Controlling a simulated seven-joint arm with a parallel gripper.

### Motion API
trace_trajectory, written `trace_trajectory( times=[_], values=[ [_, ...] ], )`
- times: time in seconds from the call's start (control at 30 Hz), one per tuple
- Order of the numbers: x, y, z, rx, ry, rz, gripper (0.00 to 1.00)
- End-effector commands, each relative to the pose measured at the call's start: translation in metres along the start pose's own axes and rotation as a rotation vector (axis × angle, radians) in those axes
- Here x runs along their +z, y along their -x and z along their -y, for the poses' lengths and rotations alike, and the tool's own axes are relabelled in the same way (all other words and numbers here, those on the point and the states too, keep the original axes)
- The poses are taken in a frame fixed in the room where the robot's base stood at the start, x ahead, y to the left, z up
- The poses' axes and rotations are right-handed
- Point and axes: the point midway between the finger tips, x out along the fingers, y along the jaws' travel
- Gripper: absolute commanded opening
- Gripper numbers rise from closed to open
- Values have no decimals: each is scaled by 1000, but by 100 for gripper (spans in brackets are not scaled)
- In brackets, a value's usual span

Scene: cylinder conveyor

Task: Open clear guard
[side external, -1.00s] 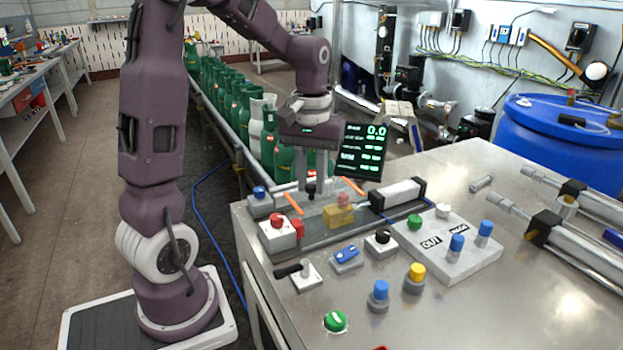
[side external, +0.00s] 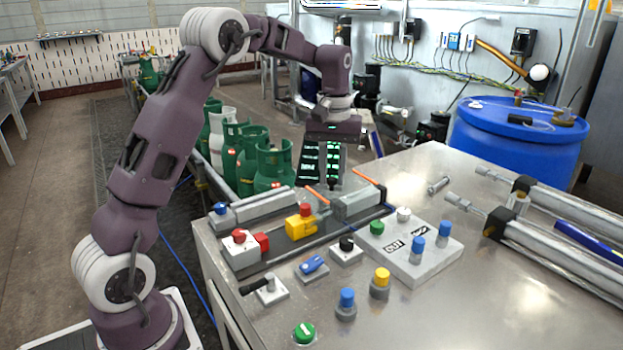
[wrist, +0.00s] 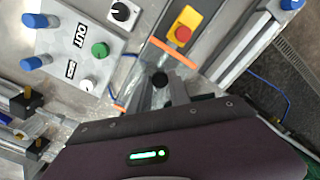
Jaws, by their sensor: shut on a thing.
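The clear guard is see-through. Its two orange edge strips (side external: 369,177) show best, one on each side of my gripper. My gripper (side external: 332,187) points down behind the grey actuator (side external: 357,204), shut on the guard's black knob (wrist: 160,80). In the wrist view the orange strips flank the fingers. The yellow block (side external: 300,227) with a red top stands uncovered to the left of the gripper, and it also shows in the wrist view (wrist: 187,17). The guard's clear panel is hard to make out.
A button panel (side external: 404,268) marked OUT stands in front, with several buttons around it. A red-button box (side external: 240,248) is at left. Green cylinders (side external: 272,165) line the conveyor behind.

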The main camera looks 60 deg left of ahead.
Motion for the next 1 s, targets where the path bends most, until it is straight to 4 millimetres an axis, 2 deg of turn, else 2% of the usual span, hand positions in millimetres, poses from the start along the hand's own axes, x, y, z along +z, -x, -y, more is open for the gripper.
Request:
trace_trajectory(
  times=[0.17, 0.53, 0.57, 0.67, 1.0],
  values=[
    [-10, 0, -10, 2, 0, -1, 0],
    [-11, 1, -11, 2, 0, 0, 0],
    [-11, 1, -11, 2, 0, 0, 27],
    [-11, 1, -11, 2, 0, 0, 45],
    [-12, 6, -11, 2, 0, -3, 45]
  ],
)
